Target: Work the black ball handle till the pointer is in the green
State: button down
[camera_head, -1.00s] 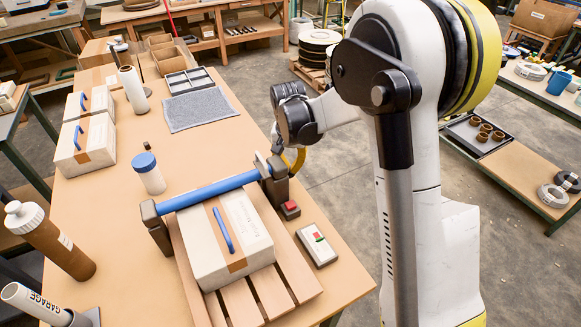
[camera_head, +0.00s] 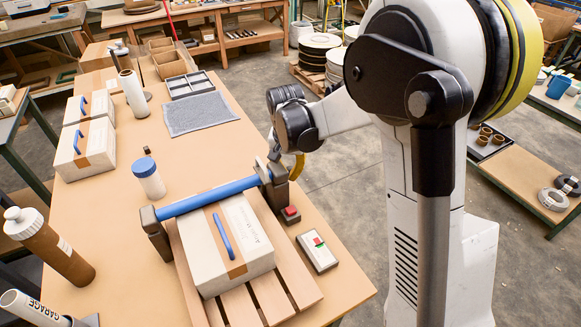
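A press with a blue crossbar (camera_head: 213,197) between dark end posts stands over a white box (camera_head: 226,258) with a blue strap handle. I cannot make out the black ball handle; it may be hidden behind my wrist or the right post (camera_head: 276,187). A small grey box with a red and green face (camera_head: 319,253) lies right of the press; its pointer is too small to read. My gripper (camera_head: 274,156) is at the right end of the crossbar, by the post. Its fingers are mostly hidden, so I cannot tell whether it grips anything.
The white box rests on a wooden slatted pallet (camera_head: 238,305). A red button (camera_head: 291,211) sits beside the right post. A white bottle with a blue cap (camera_head: 149,178) stands left of the press. More white boxes (camera_head: 85,150) and a grey mat (camera_head: 200,113) lie farther back.

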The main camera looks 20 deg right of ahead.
notch_tip(320, 180, up, 6)
jog(key=shift+s+a+r, duration=0.15)
jog(key=shift+s+r, duration=0.1)
dwell(1.5)
jog(key=shift+r, duration=0.1)
notch_tip(320, 180, up, 6)
jog(key=p, duration=0.6)
jog(key=s+r+n+t+b, duration=0.1)
jog(key=s+n+t+b, duration=0.1)
jog(key=s, duration=0.9)
jog(key=s+d+r+n+t+b, duration=0.1)
jog(key=s+n+t+b, duration=0.1)
jog(key=s, duration=0.9)
jog(key=shift+s+d+r+n+t+y, duration=0.15)
jog(key=shift+d+r+n+t+y, duration=0.15)
jog(key=shift+n+t, duration=0.55)
